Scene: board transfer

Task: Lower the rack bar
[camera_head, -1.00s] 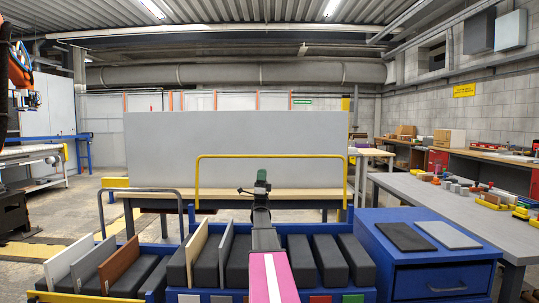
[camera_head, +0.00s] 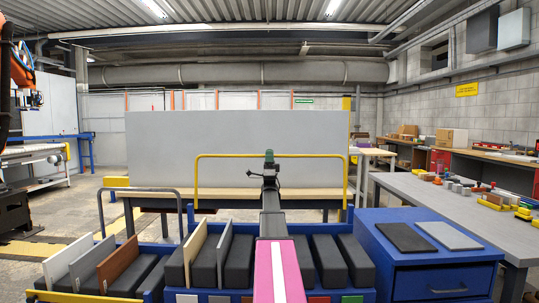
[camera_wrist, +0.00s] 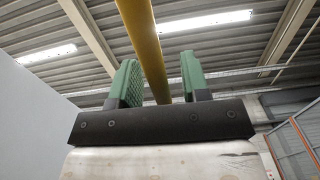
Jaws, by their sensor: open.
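The rack bar is the yellow top rail (camera_head: 225,156) of a hoop standing over the blue rack (camera_head: 340,222); it is raised and level. My gripper (camera_head: 269,154) is at the middle of this rail in the head view, with green fingers pointing up. In the wrist view my gripper (camera_wrist: 158,80) is open, and the yellow bar (camera_wrist: 141,35) runs between or just beyond its two green fingers. Whether either finger touches the bar cannot be told.
Dark blocks and thin boards (camera_head: 194,245) stand in the blue rack. A left rack has a grey hoop (camera_head: 140,190) and more boards. A large grey panel (camera_head: 160,150) stands behind. A blue cabinet (camera_head: 440,270) with two flat boards is at right, beside a cluttered bench.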

